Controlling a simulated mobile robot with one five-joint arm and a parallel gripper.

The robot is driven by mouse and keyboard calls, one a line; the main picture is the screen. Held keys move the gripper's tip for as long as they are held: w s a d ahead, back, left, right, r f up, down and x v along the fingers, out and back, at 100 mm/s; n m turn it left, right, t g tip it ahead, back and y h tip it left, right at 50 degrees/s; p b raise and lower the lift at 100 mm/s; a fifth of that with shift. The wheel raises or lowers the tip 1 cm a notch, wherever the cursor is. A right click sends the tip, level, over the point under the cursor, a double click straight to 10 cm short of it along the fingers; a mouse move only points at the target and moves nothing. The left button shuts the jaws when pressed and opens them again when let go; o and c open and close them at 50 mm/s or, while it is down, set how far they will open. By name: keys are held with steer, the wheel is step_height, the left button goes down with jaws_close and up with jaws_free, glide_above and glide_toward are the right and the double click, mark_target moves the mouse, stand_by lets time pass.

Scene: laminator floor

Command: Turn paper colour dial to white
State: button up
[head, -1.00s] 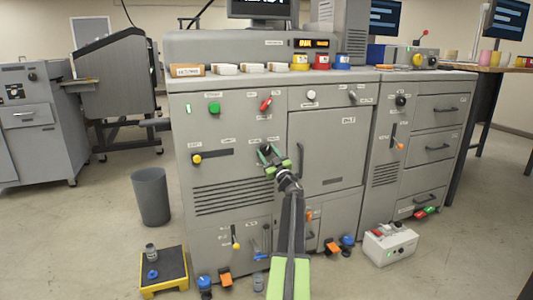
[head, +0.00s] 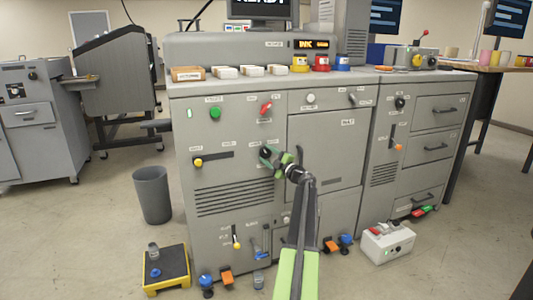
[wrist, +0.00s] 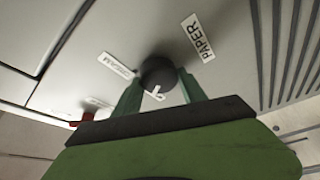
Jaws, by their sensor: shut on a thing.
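The paper colour dial (wrist: 158,72) is a round black knob on the grey panel in the wrist view, with a white mark on its lower side. A PAPER label (wrist: 198,37) sits to its right and a label that seems to read CREAM (wrist: 117,65) to its left. My gripper (wrist: 157,88) has a green finger on each side of the dial and is shut on it. In the head view my gripper (head: 269,155) is at the machine's front panel and mostly covers the dial. I cannot tell which colour the mark points to.
The grey machine (head: 238,196) fills the middle. A green button (head: 215,113), a red switch (head: 266,107) and a yellow-knobbed slider (head: 198,162) are nearby on its front. A bin (head: 153,196), a yellow-edged step (head: 167,270) and a white box (head: 388,243) stand on the floor.

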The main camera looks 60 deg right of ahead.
steer(key=shift+a+n, duration=0.1)
steer(key=shift+n, duration=0.6)
steer(key=o, duration=1.4)
steer(key=b+v, duration=0.1)
steer(key=v, duration=1.6)
steer(key=shift+s+r+b, duration=0.2)
steer(key=shift+s+b, duration=0.05)
steer(key=shift+b, duration=0.1)
steer(key=shift+w, duration=0.1)
